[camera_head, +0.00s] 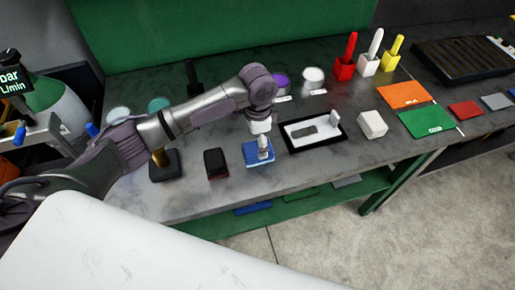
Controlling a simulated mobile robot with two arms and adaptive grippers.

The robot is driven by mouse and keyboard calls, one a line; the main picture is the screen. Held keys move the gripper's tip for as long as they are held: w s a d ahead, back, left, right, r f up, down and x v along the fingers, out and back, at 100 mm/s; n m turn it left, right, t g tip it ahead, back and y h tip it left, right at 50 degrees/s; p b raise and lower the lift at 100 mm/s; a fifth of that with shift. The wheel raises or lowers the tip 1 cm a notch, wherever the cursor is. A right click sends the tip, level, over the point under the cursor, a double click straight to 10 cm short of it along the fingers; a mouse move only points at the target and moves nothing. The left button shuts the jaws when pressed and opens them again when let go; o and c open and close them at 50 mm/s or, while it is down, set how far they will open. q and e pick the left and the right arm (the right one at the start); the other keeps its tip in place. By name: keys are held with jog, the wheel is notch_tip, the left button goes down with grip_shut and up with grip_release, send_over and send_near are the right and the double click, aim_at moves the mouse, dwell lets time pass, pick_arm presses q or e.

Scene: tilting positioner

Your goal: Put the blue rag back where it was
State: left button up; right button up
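The blue rag (250,159) is a small blue folded square lying near the front edge of the grey workbench (200,203). My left arm reaches in from the left, and its gripper (264,153) points down right over the rag, hiding part of it. The fingertips are at or just above the rag. They are too small to tell whether they are open or closed on it. My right gripper is not in view.
A dark red-black block (215,163) lies left of the rag. A black-framed white tray (313,133) and a white block (372,124) lie right. Coloured holders (345,70) stand behind. A lower shelf (290,205) holds flat coloured pieces, one blue (252,208).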

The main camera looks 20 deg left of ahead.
pick_arm(q)
notch_tip(320, 180, up, 7)
jog(key=shift+b, duration=0.4)
dwell(0.4)
